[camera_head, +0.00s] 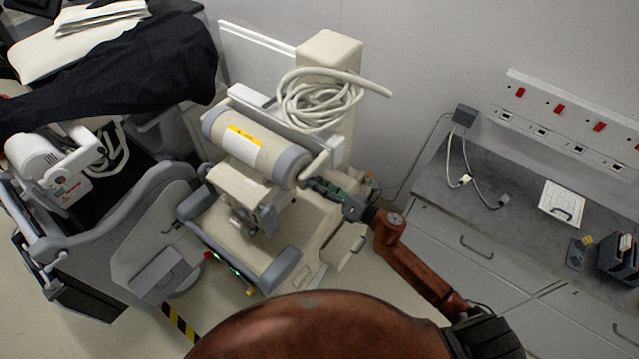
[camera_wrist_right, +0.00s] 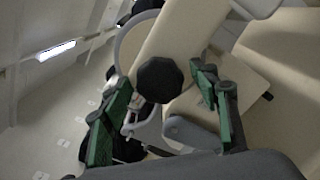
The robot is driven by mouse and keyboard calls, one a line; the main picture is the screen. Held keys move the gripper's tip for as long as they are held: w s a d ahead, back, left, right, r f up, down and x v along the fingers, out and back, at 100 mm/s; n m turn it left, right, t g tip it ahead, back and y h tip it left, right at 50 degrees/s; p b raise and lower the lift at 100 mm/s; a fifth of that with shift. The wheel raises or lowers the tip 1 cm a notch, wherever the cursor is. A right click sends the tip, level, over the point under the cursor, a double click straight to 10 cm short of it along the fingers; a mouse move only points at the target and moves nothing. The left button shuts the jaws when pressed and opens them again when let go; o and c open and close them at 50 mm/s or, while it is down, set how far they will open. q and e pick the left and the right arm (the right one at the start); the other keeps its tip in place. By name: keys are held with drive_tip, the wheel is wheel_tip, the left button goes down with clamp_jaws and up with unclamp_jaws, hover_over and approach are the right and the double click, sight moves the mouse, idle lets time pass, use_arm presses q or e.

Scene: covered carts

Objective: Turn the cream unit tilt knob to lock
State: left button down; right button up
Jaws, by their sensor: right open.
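The cream unit (camera_head: 240,150) stands in the middle of the head view, with a grey-ended cylinder and a yellow label on top. Its tilt knob appears to be the dark, faceted round knob (camera_wrist_right: 160,80) in the right wrist view, on a cream arm. My right gripper (camera_head: 314,184) is beside the right end of the cylinder. In the wrist view my right gripper (camera_wrist_right: 160,92) is open, its green-sided fingers on either side of the knob with gaps visible. The knob is not distinguishable in the head view. My left gripper is not in view.
A coiled pale cable (camera_head: 318,98) lies on top of the cream unit. A grey cart (camera_head: 130,225) and black cover (camera_head: 130,65) are at left. A grey counter (camera_head: 520,190) with a wall socket strip (camera_head: 570,115) is at right.

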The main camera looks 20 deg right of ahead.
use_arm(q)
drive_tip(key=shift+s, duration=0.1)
use_arm(e)
drive_tip(key=shift+c, duration=0.4)
drive_tip(key=c, duration=0.5)
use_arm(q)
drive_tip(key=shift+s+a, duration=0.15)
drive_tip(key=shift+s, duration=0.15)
use_arm(e)
drive_tip(key=c, duration=0.6)
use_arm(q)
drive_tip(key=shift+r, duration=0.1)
use_arm(e)
drive_tip(key=shift+m, duration=0.3)
drive_tip(key=m+p, duration=0.1)
drive_tip(key=m, duration=0.2)
drive_tip(key=shift+r+m+p, duration=0.1)
drive_tip(key=shift+m+p, duration=0.2)
drive_tip(key=shift+m, duration=0.1)
drive_tip(key=m+p, duration=0.2)
drive_tip(key=m, duration=0.2)
drive_tip(key=shift+m, duration=0.3)
drive_tip(key=m+p, duration=0.2)
drive_tip(key=m, duration=0.3)
use_arm(q)
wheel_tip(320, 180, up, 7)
drive_tip(key=p, duration=0.2)
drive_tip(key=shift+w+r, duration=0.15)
use_arm(e)
drive_tip(key=shift+m, duration=1.9)
